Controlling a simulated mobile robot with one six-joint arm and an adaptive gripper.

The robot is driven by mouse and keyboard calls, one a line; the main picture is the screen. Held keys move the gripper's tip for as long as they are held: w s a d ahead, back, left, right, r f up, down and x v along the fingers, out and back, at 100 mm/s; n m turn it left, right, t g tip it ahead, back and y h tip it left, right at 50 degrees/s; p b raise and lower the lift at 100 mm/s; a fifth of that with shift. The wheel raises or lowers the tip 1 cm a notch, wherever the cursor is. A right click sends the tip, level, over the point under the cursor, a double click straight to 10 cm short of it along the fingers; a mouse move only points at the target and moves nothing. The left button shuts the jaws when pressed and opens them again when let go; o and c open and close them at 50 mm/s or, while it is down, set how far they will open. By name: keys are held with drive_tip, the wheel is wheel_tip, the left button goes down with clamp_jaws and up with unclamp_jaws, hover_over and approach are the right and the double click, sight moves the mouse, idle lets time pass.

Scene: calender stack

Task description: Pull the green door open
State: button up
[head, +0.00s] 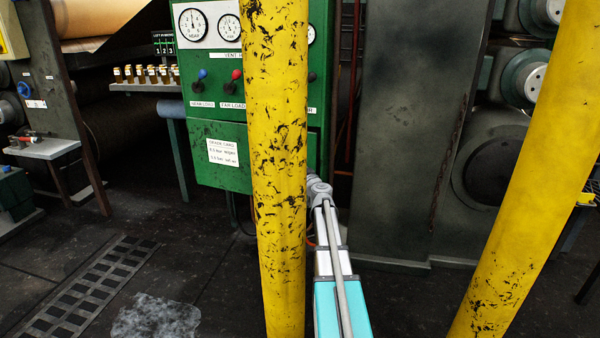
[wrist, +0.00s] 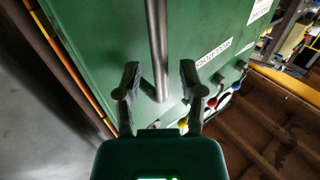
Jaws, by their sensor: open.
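The green door (head: 215,178) is the lower front of a green cabinet in the head view, with a white paper on it. It looks closed. In the wrist view a green face (wrist: 110,35) fills the middle, with a grey bar handle (wrist: 157,40) running down from the top edge. My gripper (wrist: 160,72) is open, one finger on each side of the bar near its lower end. I see a gap on both sides; contact is not visible. In the head view my gripper is hidden behind the yellow post.
A scuffed yellow post (head: 275,170) stands in front of the cabinet, close beside my arm. A second yellow post (head: 535,160) leans at the right. A grey machine column (head: 400,140) stands right of the cabinet. The floor at the lower left is clear, with a grate (head: 85,295).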

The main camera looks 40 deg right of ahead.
drive_tip(key=v, duration=1.2)
idle(0.4)
